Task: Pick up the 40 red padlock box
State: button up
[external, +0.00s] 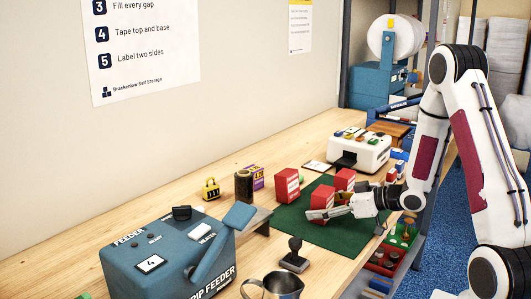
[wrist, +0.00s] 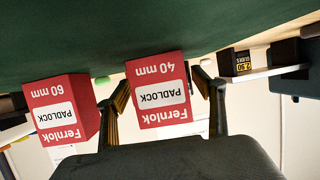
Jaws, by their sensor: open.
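The 40 mm padlock box (wrist: 160,70) is red with a white label and appears upside down in the wrist view. It lies between the two fingers of my gripper (wrist: 166,92), with a clearer gap on the right finger's side. I cannot tell how deep it sits between them. The fingers are open. In the external view my gripper (external: 330,212) is low over the green mat (external: 340,237), at a red box (external: 322,196) that is partly hidden by it. A similar red 60 mm padlock box (wrist: 62,105) stands left of it in the wrist view.
Two more red boxes stand near my gripper, one left (external: 287,186) and one behind (external: 345,179). A white machine (external: 358,151) stands behind the mat. A blue feeder (external: 170,255), a metal jug (external: 275,287) and a stamp (external: 294,258) are in front.

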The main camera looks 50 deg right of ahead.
jog(key=shift+c, duration=0.4)
jog(key=c, duration=1.2)
jog(key=shift+r, duration=0.25)
jog(key=shift+r, duration=4.8)
